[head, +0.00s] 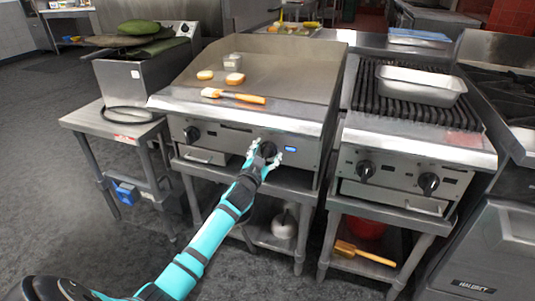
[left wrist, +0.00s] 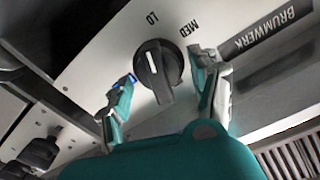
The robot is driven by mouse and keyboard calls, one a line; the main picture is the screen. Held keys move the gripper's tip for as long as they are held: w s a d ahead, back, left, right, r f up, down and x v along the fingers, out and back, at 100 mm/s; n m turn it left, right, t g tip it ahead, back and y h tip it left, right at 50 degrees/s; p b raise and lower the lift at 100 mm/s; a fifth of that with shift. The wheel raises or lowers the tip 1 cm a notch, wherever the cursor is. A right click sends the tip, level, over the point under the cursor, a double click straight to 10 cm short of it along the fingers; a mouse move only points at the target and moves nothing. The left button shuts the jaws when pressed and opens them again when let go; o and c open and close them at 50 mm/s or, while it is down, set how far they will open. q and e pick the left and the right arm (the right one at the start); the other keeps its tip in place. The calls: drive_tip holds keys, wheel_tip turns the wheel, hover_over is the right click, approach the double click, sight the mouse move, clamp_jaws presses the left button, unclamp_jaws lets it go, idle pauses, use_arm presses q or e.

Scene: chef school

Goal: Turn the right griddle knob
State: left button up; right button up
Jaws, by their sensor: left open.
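The griddle (head: 250,70) stands in the middle of the head view with two black knobs on its front panel. Its right knob (head: 268,149) is partly hidden behind my left gripper (head: 263,158). In the left wrist view the right knob (left wrist: 158,70) is black and round with a white line, near the marks LO and MED. My left gripper (left wrist: 170,90) is open, with one finger on each side of the knob. I cannot tell whether the fingers touch it. The griddle's left knob (head: 192,134) is clear of the gripper. My right gripper is not in view.
A grill (head: 420,145) with two knobs stands to the right, with a metal pan (head: 420,84) on top. A fryer (head: 145,75) stands on a steel table at left. Bread pieces and a brush (head: 233,96) lie on the griddle. The floor at left is clear.

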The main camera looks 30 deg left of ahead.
use_arm(q)
drive_tip(key=shift+w+a, duration=0.15)
drive_tip(key=shift+w, duration=0.3)
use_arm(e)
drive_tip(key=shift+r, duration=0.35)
use_arm(q)
drive_tip(key=c, duration=0.8)
